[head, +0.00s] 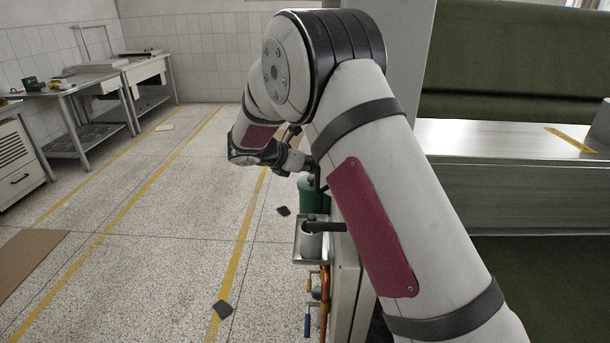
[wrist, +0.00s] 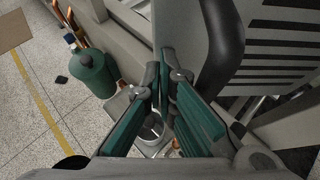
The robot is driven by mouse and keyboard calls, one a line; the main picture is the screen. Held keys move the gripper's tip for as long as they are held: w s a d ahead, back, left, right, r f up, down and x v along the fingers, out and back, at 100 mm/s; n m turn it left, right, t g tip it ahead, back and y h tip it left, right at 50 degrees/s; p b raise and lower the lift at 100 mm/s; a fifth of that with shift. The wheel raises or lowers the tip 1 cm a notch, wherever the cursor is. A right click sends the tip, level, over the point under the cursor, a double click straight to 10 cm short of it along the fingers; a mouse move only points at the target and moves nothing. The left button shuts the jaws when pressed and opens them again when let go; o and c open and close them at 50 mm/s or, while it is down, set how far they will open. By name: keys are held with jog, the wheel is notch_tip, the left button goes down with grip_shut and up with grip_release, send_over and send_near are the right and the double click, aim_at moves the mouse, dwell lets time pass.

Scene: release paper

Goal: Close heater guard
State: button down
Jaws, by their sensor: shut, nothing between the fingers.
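In the wrist view, a light panel with dark slots (wrist: 285,50) fills the upper right; it looks like the heater guard, but I cannot tell how far open it stands. A thick dark curved bar (wrist: 224,45) runs along its left side, beside a plain grey surface (wrist: 185,32). My gripper (wrist: 166,78) has green-padded fingers with the tips together and nothing between them. The tips are left of and below the dark bar, and I see no clear contact. In the head view, my gripper (head: 290,158) is small and partly hidden by my arm; the guard cannot be made out there.
A green canister (wrist: 92,73) stands left of the fingers. A metal bracket tray (head: 298,247) and an orange hose (head: 325,285) are at the machine's side. A bench (head: 510,143) is at the right. Tiled floor with yellow lines is open at the left; dark pieces lie on it.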

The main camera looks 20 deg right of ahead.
jog(key=w+d+m+g+h+b, duration=0.1)
jog(key=w+d+m+g+b, duration=0.3)
jog(key=d+b, duration=0.3)
jog(key=shift+w+d+m+g+b, duration=0.2)
jog(key=shift+d+m+g+b, duration=0.25)
jog(key=shift+d, duration=1.85)
